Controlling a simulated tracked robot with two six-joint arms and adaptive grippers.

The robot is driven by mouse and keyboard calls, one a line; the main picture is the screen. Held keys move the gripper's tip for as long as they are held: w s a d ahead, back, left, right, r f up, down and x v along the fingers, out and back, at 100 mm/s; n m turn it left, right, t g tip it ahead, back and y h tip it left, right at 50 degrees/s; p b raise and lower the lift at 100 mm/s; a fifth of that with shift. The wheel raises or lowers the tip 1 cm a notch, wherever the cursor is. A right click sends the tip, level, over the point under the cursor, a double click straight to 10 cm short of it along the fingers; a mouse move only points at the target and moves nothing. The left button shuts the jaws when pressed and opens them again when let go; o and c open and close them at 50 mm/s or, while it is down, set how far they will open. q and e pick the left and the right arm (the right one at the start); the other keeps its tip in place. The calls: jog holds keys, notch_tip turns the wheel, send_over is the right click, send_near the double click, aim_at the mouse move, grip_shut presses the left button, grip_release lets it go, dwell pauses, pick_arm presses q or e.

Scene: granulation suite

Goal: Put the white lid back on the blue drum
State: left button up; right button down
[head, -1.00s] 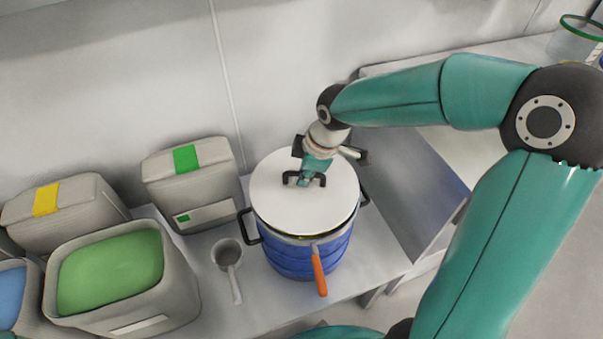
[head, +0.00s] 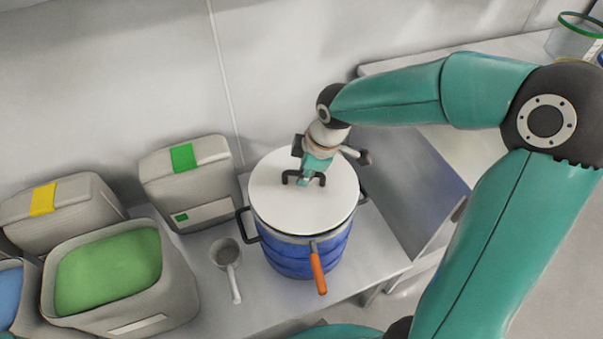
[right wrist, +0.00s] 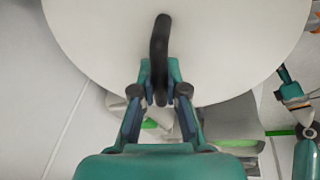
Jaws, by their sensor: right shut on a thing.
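The white lid (head: 270,195) is round and almost level, directly over the mouth of the blue drum (head: 300,261). A strip of the drum's pale rim shows below the lid's front edge. I cannot tell whether the lid touches the rim. My right gripper (head: 304,180) is shut on the dark arched handle on the lid's top. In the right wrist view both fingers (right wrist: 160,95) close around this handle (right wrist: 160,45). An orange handle (head: 318,270) hangs at the drum's front. My left gripper is out of the head view; a small teal part (right wrist: 285,75) at the wrist view's right may be it.
A grey scoop (head: 228,258) lies left of the drum. Beyond it stand a closed grey bin with a green label (head: 190,190), one with a yellow label (head: 62,215) and an open bin (head: 180,290) of green material. The steel table's edge is close in front.

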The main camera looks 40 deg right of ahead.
aim_at(317, 190)
jog(key=shift+f+b, duration=0.65)
jog(key=shift+f, duration=0.15)
jog(key=c, duration=1.1)
grip_release()
jog(key=shift+r, duration=0.15)
jog(key=v, duration=1.1)
jog(key=shift+s+r, duration=0.15)
jog(key=shift+r, duration=0.15)
